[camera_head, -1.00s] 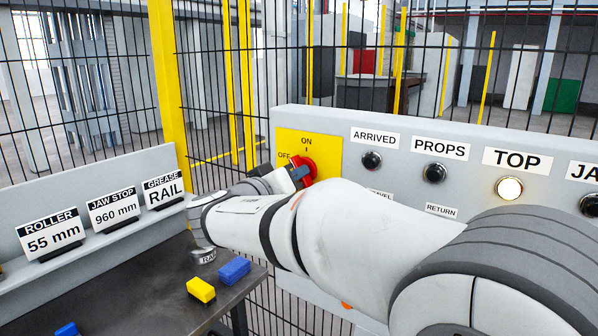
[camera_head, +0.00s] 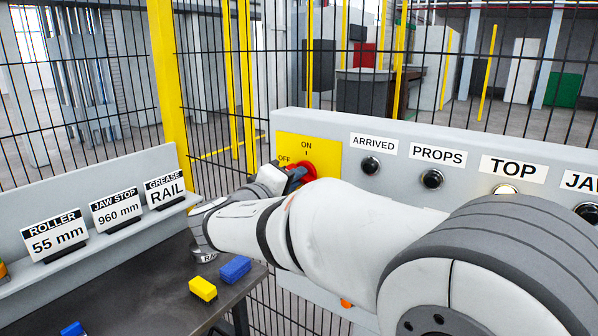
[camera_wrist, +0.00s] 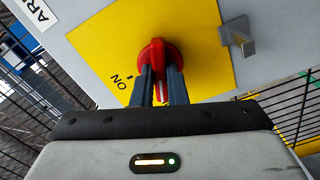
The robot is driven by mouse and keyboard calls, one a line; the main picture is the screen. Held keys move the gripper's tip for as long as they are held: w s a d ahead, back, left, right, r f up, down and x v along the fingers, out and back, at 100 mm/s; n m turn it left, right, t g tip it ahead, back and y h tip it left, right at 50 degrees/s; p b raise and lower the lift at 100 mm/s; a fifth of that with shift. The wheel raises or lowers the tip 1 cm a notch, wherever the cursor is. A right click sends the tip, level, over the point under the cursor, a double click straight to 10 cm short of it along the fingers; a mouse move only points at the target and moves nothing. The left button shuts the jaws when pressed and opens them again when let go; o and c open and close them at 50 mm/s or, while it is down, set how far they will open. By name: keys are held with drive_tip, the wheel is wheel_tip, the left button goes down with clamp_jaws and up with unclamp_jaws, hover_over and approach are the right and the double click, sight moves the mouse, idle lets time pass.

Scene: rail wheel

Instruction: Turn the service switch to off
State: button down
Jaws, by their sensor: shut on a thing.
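The service switch is a red rotary knob (camera_head: 306,171) on a yellow plate (camera_head: 330,152) with ON at the top and OFF at the left. In the wrist view the red knob (camera_wrist: 158,52) sits between the two dark fingers of my gripper (camera_wrist: 161,78), which is shut on its handle. The handle points down that picture, turned away from the ON mark at its lower left. The OFF label is hidden there; the handle appears to lie between ON and OFF. In the head view my gripper (camera_head: 293,180) covers part of the knob.
The grey panel (camera_head: 400,120) carries buttons labelled ARRIVED, PROPS and TOP to the right. A bench (camera_head: 140,285) with yellow and blue blocks stands left and below. Wire mesh fencing stands behind.

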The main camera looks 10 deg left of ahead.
idle(0.3)
drive_tip(key=shift+r+n+p, duration=0.15)
drive_tip(key=shift+n+p, duration=0.5)
drive_tip(key=shift+n, duration=0.35)
drive_tip(key=shift+n+p, duration=0.65)
drive_tip(key=shift+n, duration=0.45)
drive_tip(key=c, duration=1.3)
unclamp_jaws()
drive_tip(key=shift+s+a+f, duration=0.1)
drive_tip(key=shift+f, duration=0.1)
drive_tip(key=shift+b+v, duration=1.5)
drive_tip(key=shift+v, duration=1.9)
